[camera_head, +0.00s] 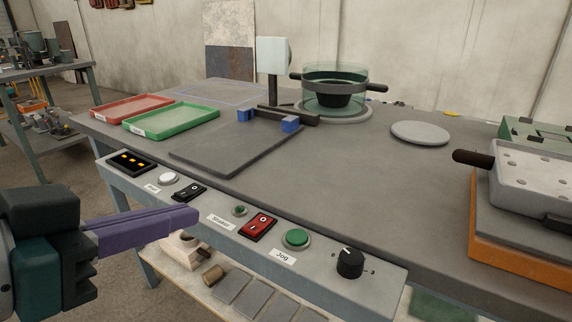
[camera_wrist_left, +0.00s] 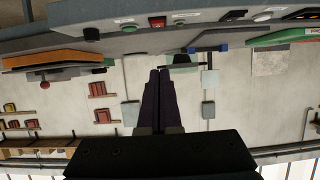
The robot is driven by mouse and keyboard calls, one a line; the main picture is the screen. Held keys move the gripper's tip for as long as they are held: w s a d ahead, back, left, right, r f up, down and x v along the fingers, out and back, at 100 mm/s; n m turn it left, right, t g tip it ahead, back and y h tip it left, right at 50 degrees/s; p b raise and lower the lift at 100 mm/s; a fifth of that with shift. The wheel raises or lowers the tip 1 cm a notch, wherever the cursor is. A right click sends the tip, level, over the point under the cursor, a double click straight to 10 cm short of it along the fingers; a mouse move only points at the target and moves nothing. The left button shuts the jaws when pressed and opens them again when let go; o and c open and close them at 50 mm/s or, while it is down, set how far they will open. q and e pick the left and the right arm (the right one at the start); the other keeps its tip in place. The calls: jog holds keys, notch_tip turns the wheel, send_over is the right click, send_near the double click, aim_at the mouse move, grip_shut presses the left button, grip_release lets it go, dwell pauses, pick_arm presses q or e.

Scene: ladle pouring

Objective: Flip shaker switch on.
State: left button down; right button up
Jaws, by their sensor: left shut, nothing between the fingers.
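The red shaker rocker switch (camera_head: 258,226) sits on the sloped front panel (camera_head: 330,262), right of the "Shaker" label (camera_head: 219,220) and below a small dark green lamp (camera_head: 240,210). It also shows upside down at the top of the left wrist view (camera_wrist_left: 157,21). Its exact tilt is too small to tell. My left gripper (camera_head: 194,213) is shut and empty, with its purple fingers pressed together. The fingertips appear in front of the panel, left of the red switch. My right gripper is out of view.
The panel also carries a black rocker switch (camera_head: 189,191), a white button (camera_head: 168,179), a green jog button (camera_head: 296,238) and a black knob (camera_head: 350,263). Behind are red (camera_head: 132,106) and green (camera_head: 175,118) trays and a glass-walled sieve (camera_head: 336,88). An orange-based unit (camera_head: 510,255) stands right.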

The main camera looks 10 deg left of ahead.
pick_arm(q)
jog(key=b, duration=0.3)
send_over(242, 244)
notch_tip(242, 244, down, 4)
jog(key=shift+r, duration=0.2)
notch_tip(242, 244, down, 3)
jog(key=shift+f+b, duration=0.15)
jog(key=shift+b, duration=0.45)
jog(key=shift+f, duration=0.35)
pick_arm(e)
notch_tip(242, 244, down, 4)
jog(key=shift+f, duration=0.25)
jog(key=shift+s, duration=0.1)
